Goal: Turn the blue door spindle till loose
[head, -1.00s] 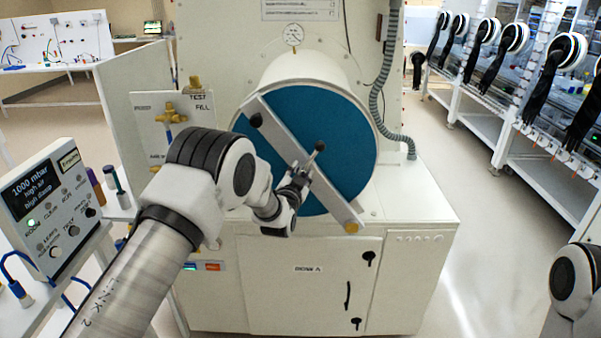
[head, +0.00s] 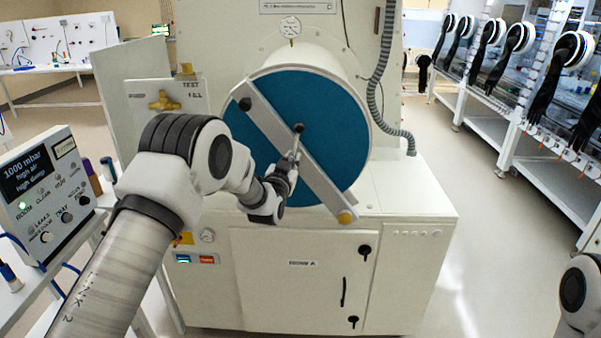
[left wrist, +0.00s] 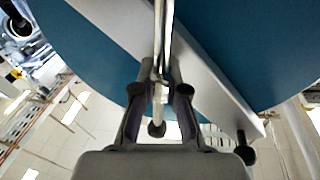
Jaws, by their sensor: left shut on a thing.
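The round blue door (head: 335,135) closes a white drum, with a grey bar (head: 318,180) slanting across it. The spindle handle (head: 298,130), a thin metal bar with a dark knob, stands near the middle of the bar, close to upright. My left gripper (head: 292,163) is shut on the handle just below the knob. In the left wrist view the handle (left wrist: 160,40) runs between the two fingers of the left gripper (left wrist: 160,88). The gripper hides part of the handle and its hub. My right gripper is out of view.
A control box (head: 45,180) with a pressure display stands at the left. A grey hose (head: 378,105) hangs right of the drum. The white cabinet (head: 300,290) fills the space below. Glove ports (head: 520,40) line the right; the floor between is free.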

